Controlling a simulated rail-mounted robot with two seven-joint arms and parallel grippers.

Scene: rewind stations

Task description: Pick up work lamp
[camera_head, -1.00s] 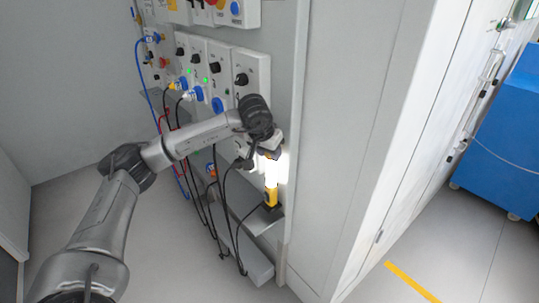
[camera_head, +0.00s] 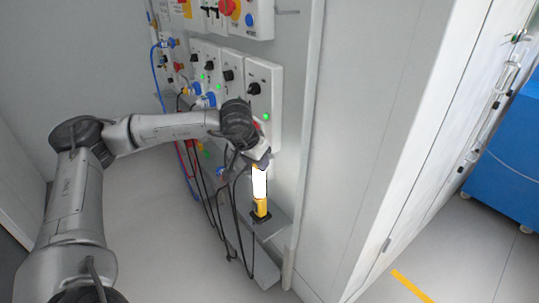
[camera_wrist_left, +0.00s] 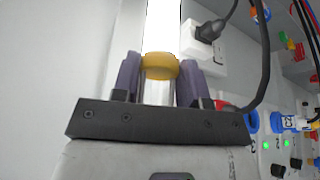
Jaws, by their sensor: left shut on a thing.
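The work lamp (camera_head: 260,183) has a glowing white tube and a yellow lower body. In the head view it is upright, its lower end at a small grey shelf (camera_head: 272,228) on the panel wall; I cannot tell whether it is lifted clear. My left gripper (camera_head: 260,161) is at the lamp's upper end. In the left wrist view my left gripper (camera_wrist_left: 160,78) has its two purple-grey fingers shut on the lamp, on either side of its yellow band (camera_wrist_left: 160,65). The lit tube (camera_wrist_left: 162,25) extends beyond the fingers. My right gripper is not in view.
A panel wall (camera_head: 300,120) with knobs, green lights and sockets stands close beside the lamp. Black cables (camera_head: 215,205) hang beside my arm and the lamp. A blue cabinet (camera_head: 510,150) stands far right. Grey floor is open at the lower left.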

